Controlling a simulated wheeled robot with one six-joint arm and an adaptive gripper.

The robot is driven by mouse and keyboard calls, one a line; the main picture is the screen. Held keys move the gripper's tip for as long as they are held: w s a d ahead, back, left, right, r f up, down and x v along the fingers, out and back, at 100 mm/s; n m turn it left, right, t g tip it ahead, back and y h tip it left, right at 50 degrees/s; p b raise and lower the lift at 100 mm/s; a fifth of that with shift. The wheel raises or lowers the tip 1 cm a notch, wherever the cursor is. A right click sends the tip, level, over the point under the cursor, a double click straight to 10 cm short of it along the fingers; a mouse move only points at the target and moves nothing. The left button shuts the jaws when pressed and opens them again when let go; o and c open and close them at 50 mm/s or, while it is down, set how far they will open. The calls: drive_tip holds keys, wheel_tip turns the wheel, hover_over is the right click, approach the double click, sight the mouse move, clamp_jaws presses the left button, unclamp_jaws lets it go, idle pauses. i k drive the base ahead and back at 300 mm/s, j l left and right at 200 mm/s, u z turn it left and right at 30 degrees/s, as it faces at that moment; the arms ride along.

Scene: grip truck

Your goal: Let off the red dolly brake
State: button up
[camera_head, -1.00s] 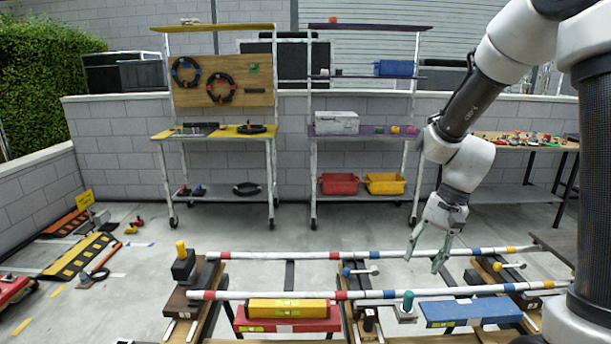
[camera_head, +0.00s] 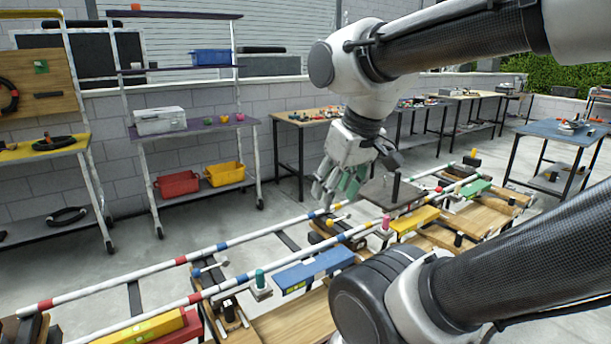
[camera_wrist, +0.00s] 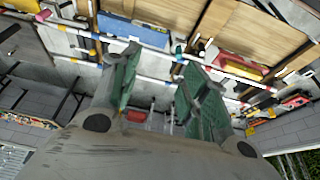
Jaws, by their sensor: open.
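My gripper (camera_head: 335,192) is open and empty in the head view, above and behind the long striped rails near the middle dolly. Its green-padded fingers (camera_wrist: 160,85) spread apart in the wrist view, with nothing between them. Contact between gripper and any lever is not seen.
Striped rails (camera_head: 120,285) run across wooden dollies. A dark plate (camera_head: 392,192) lies right of my gripper. Shelves (camera_head: 190,130) and workbenches (camera_head: 300,118) stand behind, with open floor between.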

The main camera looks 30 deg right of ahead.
sight(438, 189)
drive_tip(key=z, duration=1.7)
drive_tip(key=i+l, duration=0.15)
drive_tip(key=l, duration=0.2)
drive_tip(key=i+l, duration=0.15)
drive_tip(key=l, duration=0.15)
drive_tip(key=i+l, duration=0.15)
drive_tip(key=l, duration=0.2)
drive_tip(key=i+l, duration=0.15)
drive_tip(key=l, duration=0.15)
